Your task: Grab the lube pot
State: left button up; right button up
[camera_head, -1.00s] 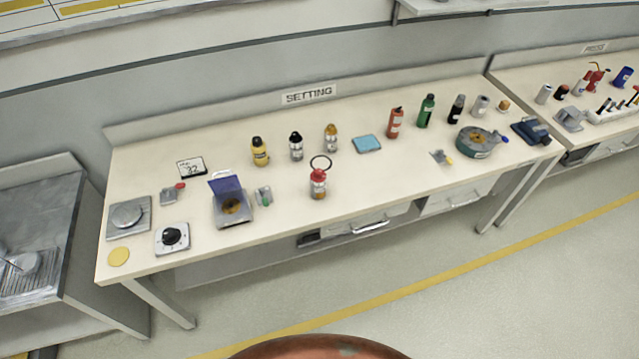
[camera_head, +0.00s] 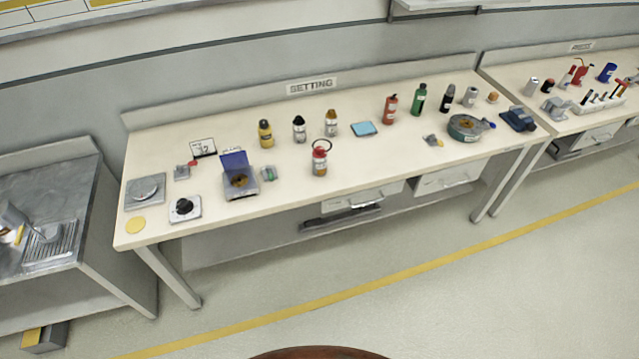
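I cannot tell for certain which container is the lube pot, because the labels are too small to read. A small bottle with a red top and a dark ring (camera_head: 319,161) stands upright near the front middle of the bench marked SETTING (camera_head: 290,180). Behind it stand a yellow bottle (camera_head: 266,135), a black-capped bottle (camera_head: 299,130) and a gold-capped bottle (camera_head: 331,124). A red bottle (camera_head: 390,110), a green bottle (camera_head: 419,100) and a black bottle (camera_head: 446,97) stand further right. Neither of my grippers is in view.
An open blue-lidded box (camera_head: 240,181), a dial box (camera_head: 185,208) and a scale (camera_head: 145,190) sit at the bench's left. A round grey container (camera_head: 465,128) sits at its right. A grey side bench (camera_head: 95,200) stands left. The floor in front is clear.

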aim_at(318, 165)
jog(key=k, duration=0.65)
jog(key=u, duration=1)
jog(key=i, duration=0.85)
jog(key=u, duration=0.45)
jog(key=i, duration=0.8)
jog(key=z, duration=0.85)
jog(key=i, duration=0.75)
jog(key=z, duration=0.75)
